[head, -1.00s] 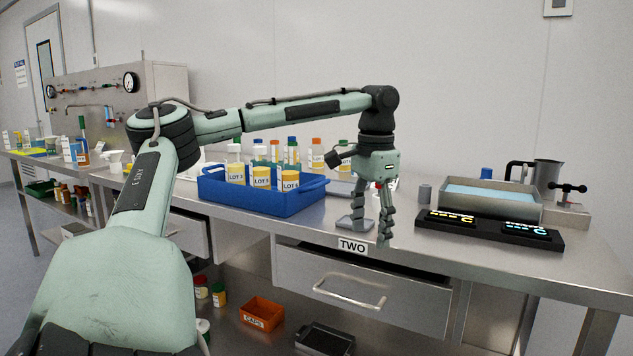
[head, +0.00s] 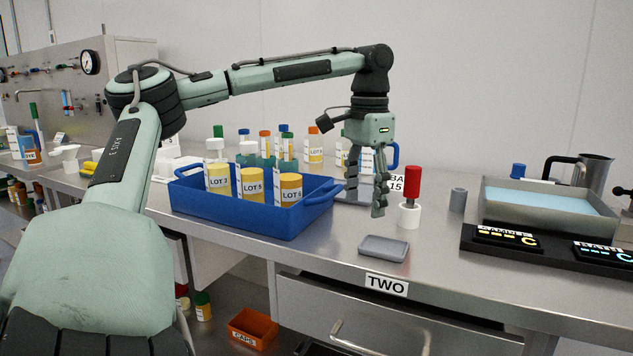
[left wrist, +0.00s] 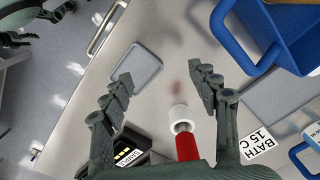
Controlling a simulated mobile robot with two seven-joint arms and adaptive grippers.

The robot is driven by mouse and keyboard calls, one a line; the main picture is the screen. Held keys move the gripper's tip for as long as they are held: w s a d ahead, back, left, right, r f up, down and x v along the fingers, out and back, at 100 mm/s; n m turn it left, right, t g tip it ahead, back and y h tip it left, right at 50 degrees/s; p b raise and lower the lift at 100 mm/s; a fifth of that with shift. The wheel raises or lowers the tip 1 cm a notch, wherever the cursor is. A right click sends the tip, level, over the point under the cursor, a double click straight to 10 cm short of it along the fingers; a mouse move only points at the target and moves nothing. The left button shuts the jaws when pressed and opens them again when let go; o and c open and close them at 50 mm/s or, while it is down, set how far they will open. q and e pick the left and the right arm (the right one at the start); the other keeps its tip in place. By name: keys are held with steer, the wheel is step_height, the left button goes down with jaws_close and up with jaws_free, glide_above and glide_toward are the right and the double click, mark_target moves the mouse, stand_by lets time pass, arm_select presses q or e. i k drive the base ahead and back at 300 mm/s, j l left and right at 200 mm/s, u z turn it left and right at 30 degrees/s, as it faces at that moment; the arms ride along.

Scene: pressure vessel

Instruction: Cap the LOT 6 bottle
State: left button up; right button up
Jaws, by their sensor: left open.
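The LOT 6 bottle (head: 291,190) stands at the right end of the blue bin (head: 262,218), beside the LOT 5 bottle (head: 252,187). Its top looks yellow-orange, and I see no separate cap on it. My left gripper (head: 366,198) is open and empty, pointing down over the bench to the right of the bin. In the left wrist view its fingers (left wrist: 162,82) are spread, with a red-handled tool in a white holder (left wrist: 181,118) beyond them. An orange box marked CAPS (head: 252,328) is below the bench; its contents are not clear.
A small grey tray (head: 384,247) lies near the front edge above the TWO label. The red-handled tool (head: 412,185) stands right of my gripper. A grey cylinder (head: 458,200), a water bath (head: 550,205) and display panels (head: 545,246) are farther right. Capped bottles (head: 285,145) stand behind the bin.

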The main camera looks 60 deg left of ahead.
mark_target(287, 171)
steer(key=i+j, duration=0.1)
steer(key=j, duration=0.85)
steer(key=i+j, duration=0.15)
steer(key=j, duration=0.3)
